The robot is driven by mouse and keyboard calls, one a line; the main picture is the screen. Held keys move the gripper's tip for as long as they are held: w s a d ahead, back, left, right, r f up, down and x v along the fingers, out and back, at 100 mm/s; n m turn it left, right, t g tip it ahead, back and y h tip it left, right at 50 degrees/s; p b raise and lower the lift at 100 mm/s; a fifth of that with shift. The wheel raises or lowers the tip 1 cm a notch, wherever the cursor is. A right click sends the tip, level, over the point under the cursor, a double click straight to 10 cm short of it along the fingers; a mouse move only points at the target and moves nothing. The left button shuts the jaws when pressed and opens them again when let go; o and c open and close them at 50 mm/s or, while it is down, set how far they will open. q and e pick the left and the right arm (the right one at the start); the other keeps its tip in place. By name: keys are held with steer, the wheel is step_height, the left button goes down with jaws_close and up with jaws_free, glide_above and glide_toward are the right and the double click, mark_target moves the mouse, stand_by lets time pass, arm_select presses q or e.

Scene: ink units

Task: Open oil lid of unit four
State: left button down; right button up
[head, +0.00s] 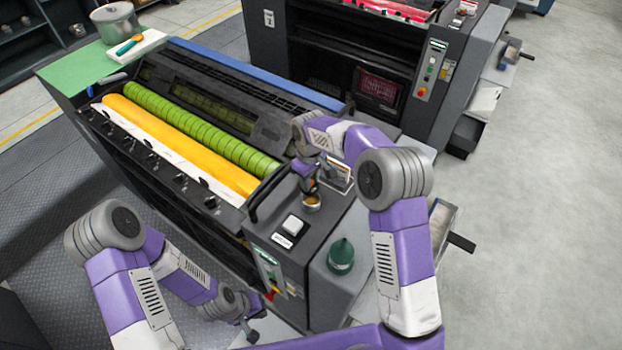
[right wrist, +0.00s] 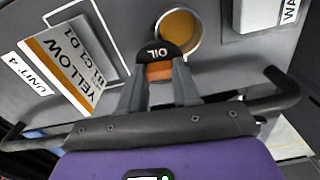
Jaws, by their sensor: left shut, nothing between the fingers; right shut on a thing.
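The oil lid (right wrist: 155,50) is a black rounded piece marked OIL with an orange tab, seen in the right wrist view. My right gripper (right wrist: 158,72) is shut on the orange tab. Just beyond the lid is a round opening (right wrist: 182,27) with a pale rim and a gold inside, mostly uncovered; the lid overlaps its near edge. In the head view the opening (head: 311,203) is on top of the yellow unit's end, with my right gripper (head: 308,186) right above it. A "UNIT 4" label (right wrist: 30,72) is beside it. My left gripper (head: 248,328) is shut and empty, low in front of the unit.
A "YELLOW" sign (right wrist: 66,62) stands beside the opening. A black handrail (head: 268,190), a white block (head: 292,225) and a dark green capped container (head: 341,255) are near. Another unit (head: 380,55) stands behind. Grey floor (head: 540,220) at the right is clear.

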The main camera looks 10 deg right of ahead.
steer(key=shift+w+n, duration=0.1)
steer(key=shift+n, duration=0.4)
steer(key=shift+a, duration=0.1)
steer(key=o, duration=1.1)
steer(key=shift+c, duration=0.2)
step_height(320, 180, up, 8)
steer(key=shift+f, duration=0.2)
